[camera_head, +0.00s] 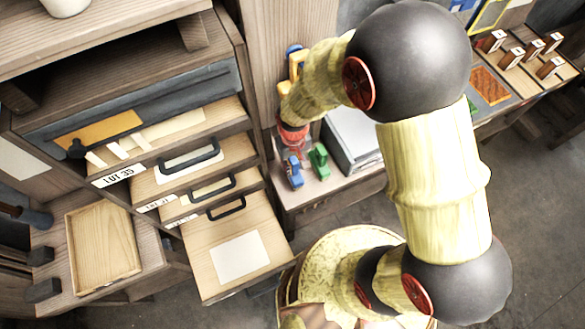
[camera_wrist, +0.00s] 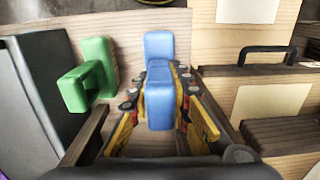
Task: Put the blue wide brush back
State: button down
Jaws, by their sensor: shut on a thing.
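The blue wide brush (camera_wrist: 159,48) is a chunky blue block shape in the wrist view. It sits between the fingers of my gripper (camera_wrist: 160,90), which is shut on it. In the head view the blue brush (camera_head: 293,172) shows low at the end of my arm, at the wooden ledge left of a green brush. My gripper (camera_head: 292,152) is partly hidden there by my own wrist. I cannot tell whether the blue brush touches the ledge.
The green brush (camera_wrist: 88,75) stands close on the left in the wrist view. A grey box (camera_head: 352,140) is right of it. Open drawers (camera_head: 235,245) with dark handles stand to the left. A yellow and blue thing (camera_head: 296,62) is behind my wrist.

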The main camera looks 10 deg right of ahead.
jog(key=shift+w+f, duration=0.3)
jog(key=shift+f, duration=0.15)
jog(key=shift+f+b, duration=0.3)
jog(key=shift+f, duration=1.1)
jog(key=shift+f, duration=0.2)
jog(key=c, duration=1.7)
grip_release()
jog(key=shift+o, duration=0.2)
notch_tip(320, 180, up, 12)
jog(key=shift+r+p, duration=0.25)
jog(key=shift+p, duration=0.6)
